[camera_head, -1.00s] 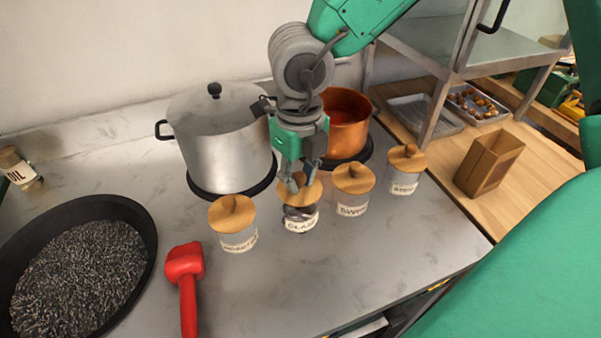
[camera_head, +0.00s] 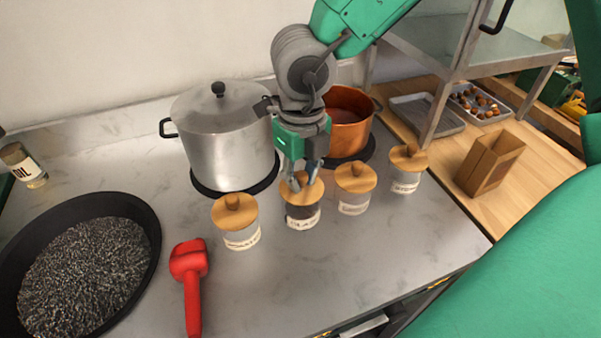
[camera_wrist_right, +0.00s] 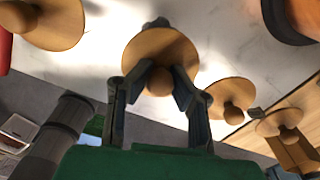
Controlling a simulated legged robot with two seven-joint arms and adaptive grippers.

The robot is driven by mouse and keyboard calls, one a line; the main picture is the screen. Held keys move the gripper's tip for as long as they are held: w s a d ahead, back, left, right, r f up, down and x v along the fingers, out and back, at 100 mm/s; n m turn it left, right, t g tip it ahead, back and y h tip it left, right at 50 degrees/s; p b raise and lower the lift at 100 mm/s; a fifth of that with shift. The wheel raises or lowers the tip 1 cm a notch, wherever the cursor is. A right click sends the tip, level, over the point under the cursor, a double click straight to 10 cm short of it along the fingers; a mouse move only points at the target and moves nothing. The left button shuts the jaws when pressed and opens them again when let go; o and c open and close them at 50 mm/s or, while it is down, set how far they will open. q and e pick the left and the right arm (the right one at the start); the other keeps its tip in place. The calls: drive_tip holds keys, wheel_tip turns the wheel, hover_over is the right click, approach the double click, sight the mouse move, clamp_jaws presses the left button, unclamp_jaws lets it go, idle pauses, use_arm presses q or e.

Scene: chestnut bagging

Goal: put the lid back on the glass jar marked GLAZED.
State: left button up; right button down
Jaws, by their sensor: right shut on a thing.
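The glass jar marked GLAZED (camera_head: 303,219), label blurred, stands upright with dark contents in the row of jars on the counter. Its round wooden lid (camera_head: 311,193) is level at the jar's mouth; I cannot tell whether it is fully seated or a thin gap remains. My right gripper (camera_head: 301,183) comes from above and is shut on the lid's knob. My left gripper is not in view.
Lidded jars stand close on both sides, one at left (camera_head: 240,234), one at right (camera_head: 354,203), another farther right (camera_head: 407,180). A steel pot (camera_head: 222,140) and copper pot (camera_head: 345,132) stand behind. A red tool (camera_head: 190,275) and dark pan (camera_head: 150,225) lie left.

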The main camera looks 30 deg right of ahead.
idle(0.3)
drive_tip(key=c, duration=1.4)
unclamp_jaws()
drive_tip(key=o, duration=0.5)
drive_tip(key=shift+r+p, duration=3.55)
drive_tip(key=shift+p, duration=0.65)
drive_tip(key=shift+f, duration=0.1)
clamp_jaws()
